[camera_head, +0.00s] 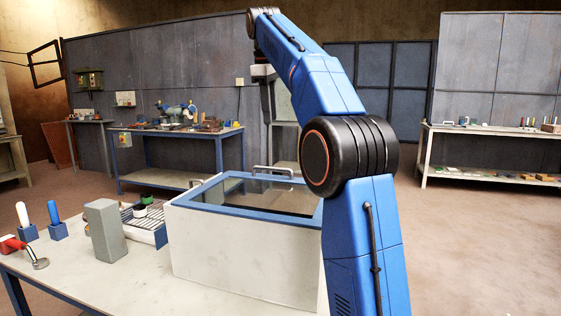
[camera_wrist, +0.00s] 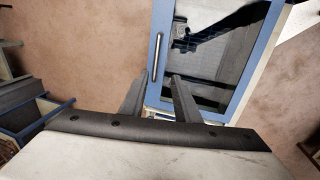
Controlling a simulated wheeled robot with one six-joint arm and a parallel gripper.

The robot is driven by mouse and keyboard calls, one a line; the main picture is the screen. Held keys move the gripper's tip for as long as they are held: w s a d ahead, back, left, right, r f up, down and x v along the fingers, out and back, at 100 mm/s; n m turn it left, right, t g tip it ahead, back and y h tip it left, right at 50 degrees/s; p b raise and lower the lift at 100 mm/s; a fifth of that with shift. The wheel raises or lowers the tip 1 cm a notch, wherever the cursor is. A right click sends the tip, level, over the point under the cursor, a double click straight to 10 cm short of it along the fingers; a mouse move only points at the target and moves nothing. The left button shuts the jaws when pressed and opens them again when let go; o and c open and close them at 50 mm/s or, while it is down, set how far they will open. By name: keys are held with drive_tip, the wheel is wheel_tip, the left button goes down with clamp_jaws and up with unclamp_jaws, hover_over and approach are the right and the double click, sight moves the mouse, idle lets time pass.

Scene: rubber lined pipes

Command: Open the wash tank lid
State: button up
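The wash tank (camera_head: 240,250) is a white box on the near table. Its lid (camera_head: 215,190) has a blue frame around a dark glass pane and lies flat, shut on the tank. A metal bar handle (camera_head: 273,169) stands at the lid's far edge. In the wrist view, the lid (camera_wrist: 236,98) shows from above, with the handle (camera_wrist: 156,57) along its left frame. My gripper (camera_wrist: 159,80) is open and empty, its two grey fingers apart. The handle appears just beyond the fingertips, apart from them.
On the table (camera_head: 60,268), left of the tank, are a grey block (camera_head: 106,231), a wire rack (camera_head: 148,226), blue holders with handles (camera_head: 55,222) and a red-handled tool (camera_head: 28,250). Workbenches (camera_head: 180,150) stand along the back wall. My blue arm hides the tank's right side.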

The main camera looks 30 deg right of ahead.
approach(275, 169)
drive_tip(key=f, duration=0.2)
drive_tip(key=w+d+f, duration=0.1)
drive_tip(key=f, duration=0.4)
drive_tip(key=shift+w+d, duration=0.2)
drive_tip(key=shift+w, duration=0.05)
idle(0.3)
clamp_jaws()
